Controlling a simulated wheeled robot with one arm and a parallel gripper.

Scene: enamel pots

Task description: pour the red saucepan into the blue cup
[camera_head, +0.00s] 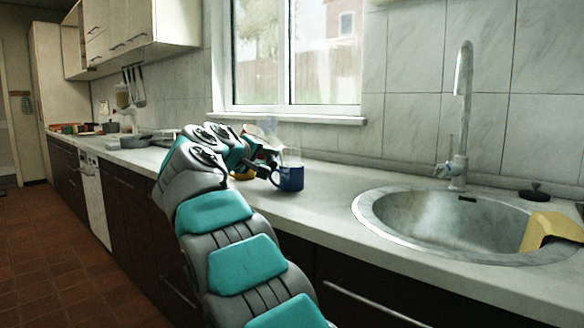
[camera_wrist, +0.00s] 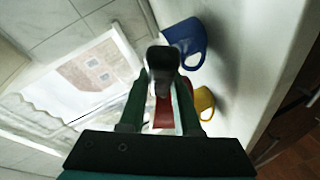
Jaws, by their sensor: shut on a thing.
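My gripper (camera_wrist: 163,88) is shut on the dark handle (camera_wrist: 162,58) of the red saucepan (camera_wrist: 164,115). Only small red parts of the saucepan show between and beside the fingers; its opening and contents are hidden, and I cannot tell its exact tilt. In the head view my gripper (camera_head: 252,160) is at the counter, just left of the blue cup and largely hidden by my arm. The blue cup (camera_head: 291,178) stands upright on the counter, handle to the left. It also shows at the top of the wrist view (camera_wrist: 184,38). I cannot tell whether the saucepan touches it.
A yellow cup (camera_wrist: 204,102) stands close to the blue cup, mostly hidden by my arm in the head view. The sink (camera_head: 440,222) with its tap (camera_head: 461,120) lies to the right. The window sill (camera_head: 290,116) is behind. Counter between blue cup and sink is clear.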

